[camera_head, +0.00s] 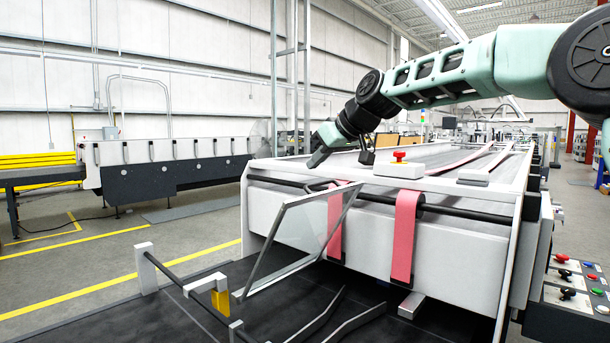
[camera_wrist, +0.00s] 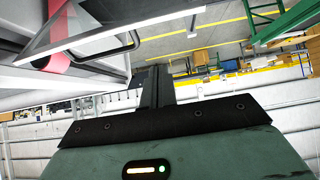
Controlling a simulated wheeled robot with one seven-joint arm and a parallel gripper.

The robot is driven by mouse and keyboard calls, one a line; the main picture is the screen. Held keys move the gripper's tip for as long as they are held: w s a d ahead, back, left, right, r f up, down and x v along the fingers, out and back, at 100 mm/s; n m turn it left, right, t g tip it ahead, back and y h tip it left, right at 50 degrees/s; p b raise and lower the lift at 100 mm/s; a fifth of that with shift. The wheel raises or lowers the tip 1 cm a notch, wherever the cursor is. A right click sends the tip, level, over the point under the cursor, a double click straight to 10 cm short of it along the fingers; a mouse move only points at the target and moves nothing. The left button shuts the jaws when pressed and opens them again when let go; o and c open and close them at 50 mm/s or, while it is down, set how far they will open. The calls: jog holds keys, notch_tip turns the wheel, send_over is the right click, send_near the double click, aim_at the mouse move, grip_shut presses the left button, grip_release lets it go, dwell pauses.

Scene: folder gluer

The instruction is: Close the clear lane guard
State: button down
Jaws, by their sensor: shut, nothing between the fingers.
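The clear lane guard (camera_head: 302,232) is a see-through panel in a grey frame. It stands tilted up in front of the machine's white end, above the dark lower bed. A small dark handle (camera_head: 320,186) shows at its top edge. In the wrist view the guard's pale frame edge (camera_wrist: 140,27) crosses the top left, with a black bar handle (camera_wrist: 112,52) beneath it. My gripper (camera_head: 317,158) is above the guard's top edge, apart from it in the head view. Its fingers (camera_wrist: 154,85) are shut and empty, to the right of the handle in the wrist view.
Pink-red belts (camera_head: 404,235) hang over the machine's front end. A red button (camera_head: 399,156) sits on a white box on top. A rail with a yellow block (camera_head: 221,302) runs along the lower bed. A control panel (camera_head: 578,283) is at right. Open floor (camera_head: 110,265) lies left.

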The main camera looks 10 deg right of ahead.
aim_at(306, 199)
jog(key=p+x, duration=0.4)
jog(key=x, duration=0.4)
jog(key=shift+a+r, duration=0.1)
jog(key=shift+s+d+f+p, duration=0.25)
jog(key=shift+s+d+f, duration=0.1)
jog(key=shift+f, duration=0.1)
jog(key=shift+s+d+f+p, duration=0.25)
jog(key=shift+s+f, duration=0.05)
jog(key=shift+f, duration=0.2)
jog(key=shift+s+d+f, duration=0.1)
jog(key=shift+s+f, duration=0.05)
jog(key=shift+f, duration=0.1)
jog(key=shift+s+d+f, duration=0.15)
jog(key=shift+s+f, duration=0.1)
jog(key=shift+s, duration=0.1)
jog(key=shift+f, duration=0.15)
